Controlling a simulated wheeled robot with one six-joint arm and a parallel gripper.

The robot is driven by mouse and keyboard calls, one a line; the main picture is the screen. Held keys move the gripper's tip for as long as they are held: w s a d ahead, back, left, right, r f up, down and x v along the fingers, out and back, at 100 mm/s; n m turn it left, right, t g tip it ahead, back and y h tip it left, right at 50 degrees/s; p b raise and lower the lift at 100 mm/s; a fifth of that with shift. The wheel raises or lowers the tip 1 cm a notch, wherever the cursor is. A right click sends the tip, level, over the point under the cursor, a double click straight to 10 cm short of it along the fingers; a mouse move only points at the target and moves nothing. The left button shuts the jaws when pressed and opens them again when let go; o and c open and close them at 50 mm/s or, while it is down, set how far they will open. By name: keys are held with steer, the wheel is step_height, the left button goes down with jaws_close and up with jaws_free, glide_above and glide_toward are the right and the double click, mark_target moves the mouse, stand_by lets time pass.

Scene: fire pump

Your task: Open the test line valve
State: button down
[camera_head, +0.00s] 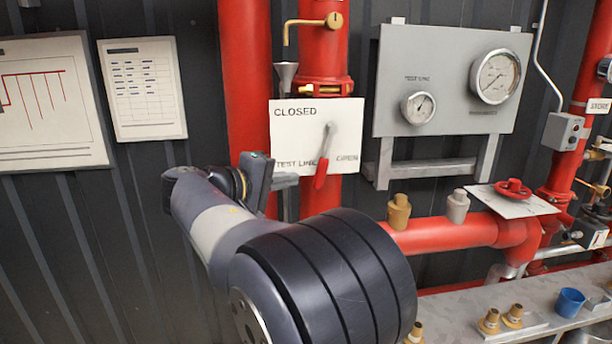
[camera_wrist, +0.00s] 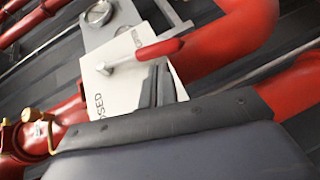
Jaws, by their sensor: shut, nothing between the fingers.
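The test line valve has a grey lever with a red grip (camera_head: 321,174), in front of a white plate (camera_head: 292,127) marked CLOSED, TEST LINE and OPEN. The lever hangs down and leans slightly left, between the words TEST LINE and OPEN. My gripper (camera_head: 288,181) is just left of the red grip, near the plate's lower edge. In the wrist view the gripper (camera_wrist: 161,84) is shut and empty, its fingers beside the red grip (camera_wrist: 159,49). Whether they touch it, I cannot tell. The plate (camera_wrist: 120,85) is partly hidden behind the fingers.
A red vertical pipe (camera_head: 243,80) stands behind my arm. A grey gauge panel (camera_head: 450,75) is to the right of the plate. A brass fitting (camera_head: 398,212) sits on the red pipe below. A bench (camera_head: 465,312) with a blue cup (camera_head: 569,302) is at lower right.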

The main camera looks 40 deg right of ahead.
mark_target(318, 182)
steer(key=d, duration=0.2)
steer(key=d+f, duration=0.1)
steer(key=d, duration=0.2)
steer(key=shift+w+d+p, duration=0.15)
steer(key=shift+d+p, duration=0.1)
steer(key=shift+p, duration=0.15)
steer(key=shift+f, duration=0.1)
steer(key=b, duration=0.1)
steer(key=f+b, duration=0.1)
steer(key=shift+s+d+n+h+b, duration=0.3)
steer(key=shift+d+h+b, duration=0.1)
steer(key=shift+s+d+f+b, duration=0.15)
steer(key=shift+s+d+b, duration=0.3)
steer(key=shift+d+b, duration=0.35)
steer(key=shift+a, duration=0.1)
